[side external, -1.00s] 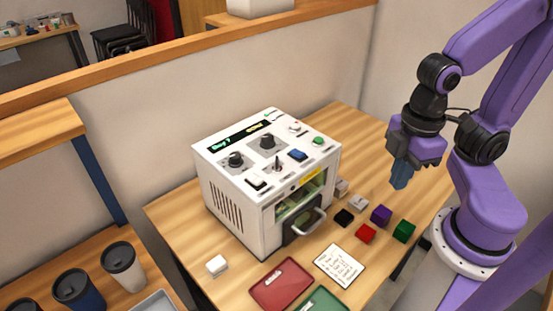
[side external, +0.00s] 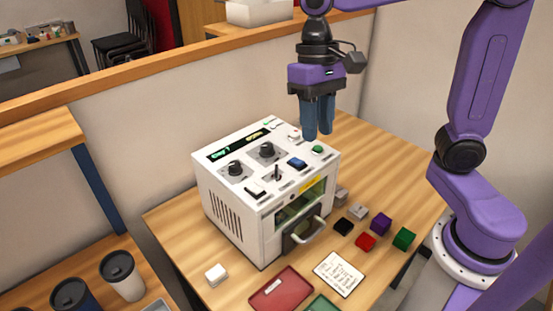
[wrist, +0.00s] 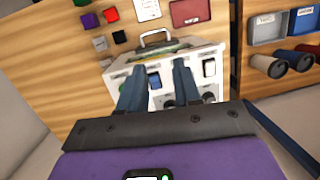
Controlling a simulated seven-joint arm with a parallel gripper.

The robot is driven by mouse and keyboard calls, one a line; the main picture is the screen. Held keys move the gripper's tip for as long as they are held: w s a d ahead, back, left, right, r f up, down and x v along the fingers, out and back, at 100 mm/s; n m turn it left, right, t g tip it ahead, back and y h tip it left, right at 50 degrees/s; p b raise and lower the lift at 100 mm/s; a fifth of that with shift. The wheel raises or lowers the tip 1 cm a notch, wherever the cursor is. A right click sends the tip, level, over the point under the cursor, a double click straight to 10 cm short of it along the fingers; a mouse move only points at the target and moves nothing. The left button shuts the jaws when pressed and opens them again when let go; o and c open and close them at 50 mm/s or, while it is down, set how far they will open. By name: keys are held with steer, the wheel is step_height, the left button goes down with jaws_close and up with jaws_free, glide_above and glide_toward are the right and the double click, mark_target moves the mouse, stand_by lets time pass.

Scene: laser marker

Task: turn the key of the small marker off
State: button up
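The small marker (side external: 235,213) is a white box on the wooden table, with a sloped control panel on top; its front also shows in the wrist view (wrist: 163,73). The panel carries black knobs (side external: 267,151), a toggle lever (side external: 277,173), a blue button (side external: 297,163), a green button (side external: 317,149) and a small display (side external: 238,144). A small light fitting (side external: 294,135) at the panel's back right may be the key; I cannot tell its position. My gripper (side external: 318,135) hangs above the panel's back right, fingers pointing down, apart and empty. In the wrist view its fingers (wrist: 157,72) hide part of the panel.
Several small coloured blocks (side external: 380,223), a note card (side external: 339,273) and a red tray (side external: 280,297) lie in front of the marker. The door handle (side external: 309,232) sticks out in front. A low wall with a wooden ledge (side external: 150,59) runs behind. Cups (side external: 122,275) stand at left.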

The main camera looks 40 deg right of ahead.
mark_target(276, 167)
steer(key=w+r+m+g+y, duration=0.1)
steer(key=w+r+m, duration=0.2)
steer(key=w+m, duration=0.15)
steer(key=w+r+m+y, duration=0.1)
steer(key=w+r+m, duration=0.25)
steer(key=w, duration=0.25)
steer(key=x, duration=1.7)
steer(key=shift+d+f, duration=0.25)
steer(key=shift+f, duration=0.15)
jaws_close()
